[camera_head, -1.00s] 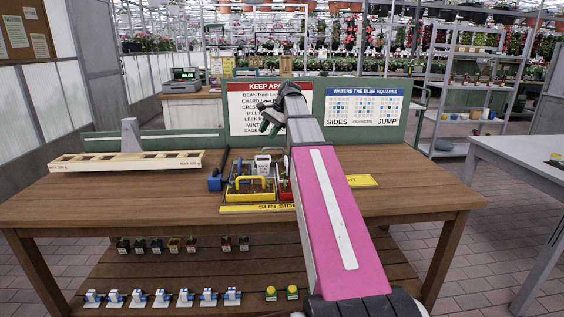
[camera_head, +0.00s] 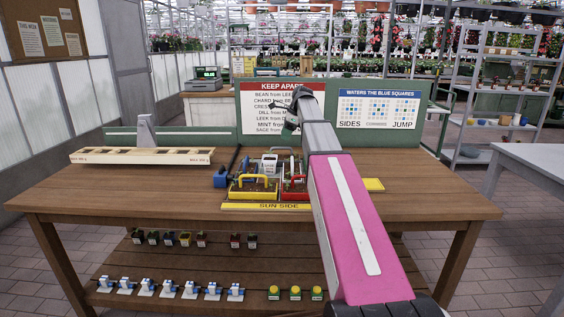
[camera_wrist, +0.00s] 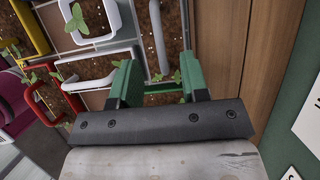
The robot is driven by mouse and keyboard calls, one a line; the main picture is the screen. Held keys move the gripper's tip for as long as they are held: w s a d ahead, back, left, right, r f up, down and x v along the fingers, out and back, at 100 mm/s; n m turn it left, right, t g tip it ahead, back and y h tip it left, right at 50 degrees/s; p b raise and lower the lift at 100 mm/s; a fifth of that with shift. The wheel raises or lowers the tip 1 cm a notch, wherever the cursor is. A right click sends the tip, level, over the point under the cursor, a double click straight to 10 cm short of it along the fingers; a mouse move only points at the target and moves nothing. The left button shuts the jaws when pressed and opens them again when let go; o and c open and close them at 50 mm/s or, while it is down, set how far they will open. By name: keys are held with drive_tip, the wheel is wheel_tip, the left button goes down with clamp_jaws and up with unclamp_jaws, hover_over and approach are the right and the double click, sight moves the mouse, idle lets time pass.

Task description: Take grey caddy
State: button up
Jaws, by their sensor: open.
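In the wrist view a slim grey handle (camera_wrist: 157,42) runs over dark soil with seedlings, apparently the grey caddy's. My gripper (camera_wrist: 158,82), with two green fingers, is open; the near end of the grey handle lies between the fingertips in the picture. Whether they touch it I cannot tell. A white-handled caddy (camera_wrist: 107,40) with a seedling is beside it on the left. In the head view my gripper (camera_head: 292,122) is above the back of the planter cluster, and my arm hides part of the table there. I cannot pick out the grey caddy surely in that view.
A yellow caddy (camera_head: 253,193) and a red caddy (camera_head: 292,194) stand at the cluster's front, with a blue object (camera_head: 221,178) to the left. A long wooden tray (camera_head: 140,156) lies further left. A green backboard (camera_head: 224,122) with signs rises behind. The table's front left is clear.

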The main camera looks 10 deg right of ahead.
sight(281, 148)
drive_tip(key=shift+d+x, duration=0.15)
drive_tip(key=shift+x, duration=1.6)
drive_tip(key=shift+d+x, duration=0.15)
drive_tip(key=shift+x, duration=1.6)
drive_tip(key=shift+s+f, duration=0.1)
drive_tip(key=shift+s, duration=0.05)
clamp_jaws()
